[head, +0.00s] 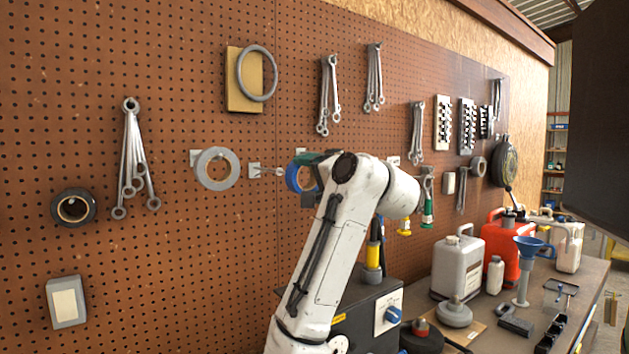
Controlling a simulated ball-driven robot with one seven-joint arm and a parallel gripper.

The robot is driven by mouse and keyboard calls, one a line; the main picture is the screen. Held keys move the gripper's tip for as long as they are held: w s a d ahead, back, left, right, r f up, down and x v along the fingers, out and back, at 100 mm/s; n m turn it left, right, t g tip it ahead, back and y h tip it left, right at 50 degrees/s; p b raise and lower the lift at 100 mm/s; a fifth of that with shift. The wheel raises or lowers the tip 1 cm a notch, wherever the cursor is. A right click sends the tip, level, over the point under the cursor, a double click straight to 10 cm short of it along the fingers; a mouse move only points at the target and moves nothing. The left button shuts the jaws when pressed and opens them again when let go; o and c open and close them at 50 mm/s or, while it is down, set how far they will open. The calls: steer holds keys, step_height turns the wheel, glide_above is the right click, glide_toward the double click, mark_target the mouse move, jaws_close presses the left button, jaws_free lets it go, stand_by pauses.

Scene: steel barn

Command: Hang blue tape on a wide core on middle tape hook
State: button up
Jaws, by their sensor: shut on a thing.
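The blue tape (292,179) is a ring seen at an angle, in front of the pegboard near the picture's middle. My gripper (308,160) is shut on its upper right part; my arm hides most of the fingers. A metal hook (266,171) with a pale plate sticks out of the board just left of the tape. Its tip appears close to the tape's left edge; I cannot tell whether it touches or enters the ring. A grey tape roll (217,168) hangs further left, with a pale plate behind it. Another pale plate (300,151) shows just above the blue tape.
A black roll (73,208), wrenches (130,160) and a ring on a tan board (257,73) hang on the pegboard (180,260). A bench at right holds a grey jug (457,265), a red can (500,245) and a blue funnel (528,247). A dark panel blocks the upper right.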

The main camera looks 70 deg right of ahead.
steer(key=shift+f+b+x, duration=0.15)
steer(key=shift+f+x, duration=0.1)
steer(key=shift+x, duration=1.15)
steer(key=shift+f+b+x, duration=0.15)
steer(key=shift+f+x, duration=0.15)
steer(key=shift+x, duration=1.15)
steer(key=shift+f+b+x, duration=0.15)
steer(key=shift+f+x, duration=0.1)
steer(key=shift+x, duration=1.15)
steer(key=o, duration=1)
steer(key=shift+a, duration=0.1)
steer(key=b+v, duration=0.2)
steer(key=v, duration=0.8)
steer(key=shift+s+b, duration=0.3)
steer(key=shift+b, duration=0.05)
